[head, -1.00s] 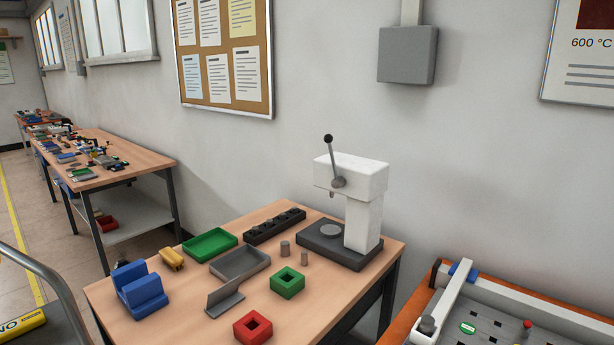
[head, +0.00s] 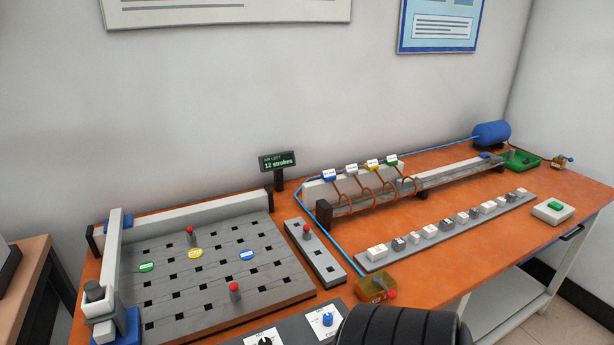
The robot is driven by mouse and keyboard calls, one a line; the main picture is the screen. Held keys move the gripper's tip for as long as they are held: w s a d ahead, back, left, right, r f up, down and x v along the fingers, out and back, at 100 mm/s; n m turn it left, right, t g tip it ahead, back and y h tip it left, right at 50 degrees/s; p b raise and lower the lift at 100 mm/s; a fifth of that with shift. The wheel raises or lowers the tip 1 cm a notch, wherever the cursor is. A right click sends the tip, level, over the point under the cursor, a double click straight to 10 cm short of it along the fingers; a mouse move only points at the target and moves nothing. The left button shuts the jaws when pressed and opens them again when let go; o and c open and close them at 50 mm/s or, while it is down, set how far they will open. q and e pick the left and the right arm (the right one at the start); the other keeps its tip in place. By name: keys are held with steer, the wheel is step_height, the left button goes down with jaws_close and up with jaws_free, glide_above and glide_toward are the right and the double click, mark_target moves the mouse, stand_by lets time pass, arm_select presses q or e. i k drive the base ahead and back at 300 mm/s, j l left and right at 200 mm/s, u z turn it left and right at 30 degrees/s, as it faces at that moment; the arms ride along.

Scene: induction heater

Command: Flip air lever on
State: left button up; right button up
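A brass-coloured valve block with a red-tipped lever (head: 376,291) sits near the front edge of the orange bench, at the end of a blue air hose (head: 347,258). No label shows which one is the air lever. Neither of my grippers is in view. A dark ribbed round shape covers the bottom edge just below the red-tipped valve; I cannot tell what it is.
A slotted grey plate (head: 205,275) with red-knobbed pegs fills the bench's left. A small display (head: 277,162) reads "12 strokes". A rail with copper coils (head: 372,188) runs along the back. A control panel (head: 290,330) with knobs lies at the front.

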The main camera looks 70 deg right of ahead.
mark_target(377, 279)
steer(key=z, duration=2.6)
